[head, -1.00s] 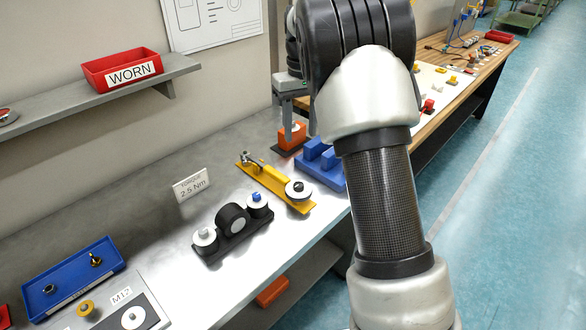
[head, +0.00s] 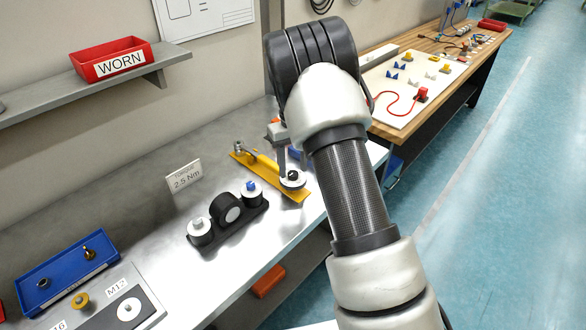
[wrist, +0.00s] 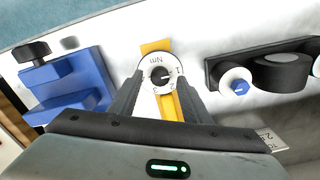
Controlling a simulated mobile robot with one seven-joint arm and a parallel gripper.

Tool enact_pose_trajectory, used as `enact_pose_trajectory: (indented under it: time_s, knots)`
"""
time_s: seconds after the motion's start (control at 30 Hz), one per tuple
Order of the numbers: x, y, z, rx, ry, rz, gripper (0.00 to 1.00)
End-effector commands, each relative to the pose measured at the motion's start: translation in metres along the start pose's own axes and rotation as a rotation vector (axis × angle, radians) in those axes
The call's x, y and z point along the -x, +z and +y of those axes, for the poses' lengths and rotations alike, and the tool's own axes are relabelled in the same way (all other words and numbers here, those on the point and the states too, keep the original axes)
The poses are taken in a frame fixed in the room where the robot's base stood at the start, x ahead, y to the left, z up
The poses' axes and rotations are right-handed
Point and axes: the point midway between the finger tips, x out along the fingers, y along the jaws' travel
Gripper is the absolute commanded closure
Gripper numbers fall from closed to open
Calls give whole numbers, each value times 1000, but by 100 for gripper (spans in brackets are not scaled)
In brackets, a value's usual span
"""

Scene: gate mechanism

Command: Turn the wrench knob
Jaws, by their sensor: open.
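The wrench knob (head: 293,182) is a round white dial with a dark centre. It sits on the near end of the yellow wrench plate (head: 245,158). In the wrist view the dial (wrist: 150,84) shows numbers and "Nm". My gripper (wrist: 160,80) is open, with one dark finger on each side of the dial, near its rim. I cannot tell whether the fingers touch it. In the head view my gripper (head: 288,168) is over the knob and partly hidden by my arm.
A black block (head: 228,220) with white-topped cylinders stands left of the wrench. A blue fixture (wrist: 85,85) is on the other side. A "2.5 Nm" sign (head: 184,177) stands behind. A blue tray (head: 65,275) lies at the front left.

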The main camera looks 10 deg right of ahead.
Motion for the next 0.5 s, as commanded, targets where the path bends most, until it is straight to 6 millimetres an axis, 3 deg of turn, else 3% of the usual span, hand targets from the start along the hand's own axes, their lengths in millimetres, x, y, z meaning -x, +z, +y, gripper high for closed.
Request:
enact_pose_trajectory:
  time_s: [0.13, 0.43, 0.5]
  knots:
    - [-11, 0, 0, -1, 0, 0, 56]
    - [-13, 0, 0, 0, 0, 1, 56]
    - [-13, 0, 0, 0, 0, 1, 67]
